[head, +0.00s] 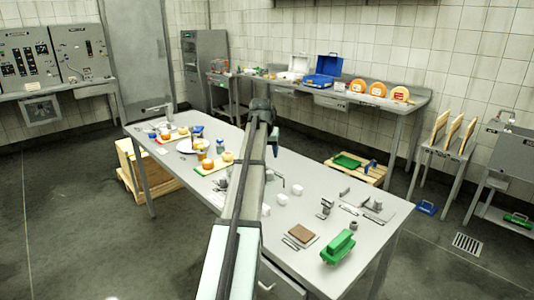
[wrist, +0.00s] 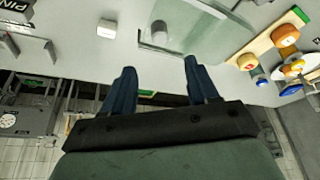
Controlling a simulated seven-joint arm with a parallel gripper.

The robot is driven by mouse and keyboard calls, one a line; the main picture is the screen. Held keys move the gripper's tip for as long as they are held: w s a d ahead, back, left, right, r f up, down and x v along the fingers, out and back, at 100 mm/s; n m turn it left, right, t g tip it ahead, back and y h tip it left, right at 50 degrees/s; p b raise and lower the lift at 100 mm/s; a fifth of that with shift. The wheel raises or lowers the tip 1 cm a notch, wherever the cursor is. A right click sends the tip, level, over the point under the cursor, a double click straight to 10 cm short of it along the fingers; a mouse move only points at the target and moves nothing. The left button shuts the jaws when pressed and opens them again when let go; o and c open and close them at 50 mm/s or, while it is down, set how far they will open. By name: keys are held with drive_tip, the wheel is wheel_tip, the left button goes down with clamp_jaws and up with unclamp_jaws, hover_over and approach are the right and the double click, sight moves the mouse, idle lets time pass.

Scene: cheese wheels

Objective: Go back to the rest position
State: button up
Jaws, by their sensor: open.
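My arm reaches out over the grey work table (head: 300,215) from the front edge of the head view. My gripper (head: 276,142) is at its far end, above the table, small and partly hidden by the arm. In the wrist view, my gripper (wrist: 158,68) shows two dark blue fingers set wide apart with nothing between them. Below the fingers are the tabletop, a white cube (wrist: 107,28) and a clear plate with a grey round piece (wrist: 159,27). They look apart from the fingers.
On the table are a green object (head: 338,247), a brown block (head: 303,233), white cubes, metal tools and boards with orange pieces (head: 208,165). Orange-and-white wheels (head: 377,89) and a blue case (head: 323,72) stand on the back counter. The air around the arm looks clear.

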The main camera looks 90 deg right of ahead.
idle(0.4)
